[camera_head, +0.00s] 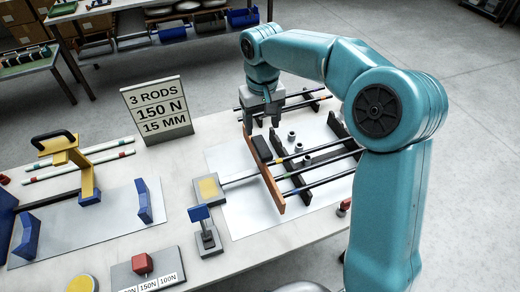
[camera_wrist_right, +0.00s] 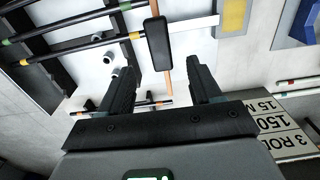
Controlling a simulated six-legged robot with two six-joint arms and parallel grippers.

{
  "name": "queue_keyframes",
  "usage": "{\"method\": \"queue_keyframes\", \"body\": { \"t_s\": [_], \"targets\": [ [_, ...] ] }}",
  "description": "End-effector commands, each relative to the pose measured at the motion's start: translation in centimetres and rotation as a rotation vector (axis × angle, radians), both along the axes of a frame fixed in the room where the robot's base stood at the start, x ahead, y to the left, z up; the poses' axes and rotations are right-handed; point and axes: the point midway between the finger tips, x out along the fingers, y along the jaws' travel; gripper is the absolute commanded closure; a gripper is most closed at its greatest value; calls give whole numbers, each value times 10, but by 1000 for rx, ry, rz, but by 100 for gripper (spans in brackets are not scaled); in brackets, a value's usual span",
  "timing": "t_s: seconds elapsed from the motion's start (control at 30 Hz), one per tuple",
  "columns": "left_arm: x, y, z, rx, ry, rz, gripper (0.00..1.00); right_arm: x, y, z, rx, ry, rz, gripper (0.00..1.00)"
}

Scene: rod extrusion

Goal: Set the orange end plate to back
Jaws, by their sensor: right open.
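The orange end plate (camera_head: 266,181) stands on edge at the left end of several dark rods (camera_head: 325,158) in the head view. A black block (camera_head: 262,149) is on its far half; the block (camera_wrist_right: 157,42) also shows in the right wrist view, with a strip of the orange plate (camera_wrist_right: 165,80) beyond it. My right gripper (camera_head: 266,122) points down above the far end of the plate. It is open, and in the wrist view its fingers (camera_wrist_right: 163,85) are on either side of the plate's line with a gap to each. My left gripper is out of view.
Black upright plates (camera_head: 290,171) carry the rods on a white sheet. A flat bar leads left to a yellow-topped block (camera_head: 207,188). A sign (camera_head: 158,110) reads 3 RODS, 150 N, 15 MM.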

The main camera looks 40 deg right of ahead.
Motion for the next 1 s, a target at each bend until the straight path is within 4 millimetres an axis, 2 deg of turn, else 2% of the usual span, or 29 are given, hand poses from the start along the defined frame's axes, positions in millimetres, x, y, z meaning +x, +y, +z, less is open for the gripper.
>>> {"method": "queue_keyframes", "body": {
  "t_s": [0.03, 0.2, 0.4, 0.6, 0.9, 0.97, 1.0],
  "targets": [
    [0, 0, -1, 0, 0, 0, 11, -1, 0, -15, 1, 7, 1, 36],
    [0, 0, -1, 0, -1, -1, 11, -1, 1, -55, -1, 6, 2, 36],
    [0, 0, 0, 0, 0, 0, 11, 1, 1, -93, 0, 4, 2, 36],
    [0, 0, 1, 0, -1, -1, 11, 3, 1, -111, -1, 2, 1, 36],
    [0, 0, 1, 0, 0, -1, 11, 4, 1, -113, 0, 1, 1, 36],
    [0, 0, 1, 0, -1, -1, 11, 4, 1, -113, 0, 1, 1, 56],
    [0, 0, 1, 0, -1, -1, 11, 4, 1, -113, -1, 1, 1, 69]
  ]
}}
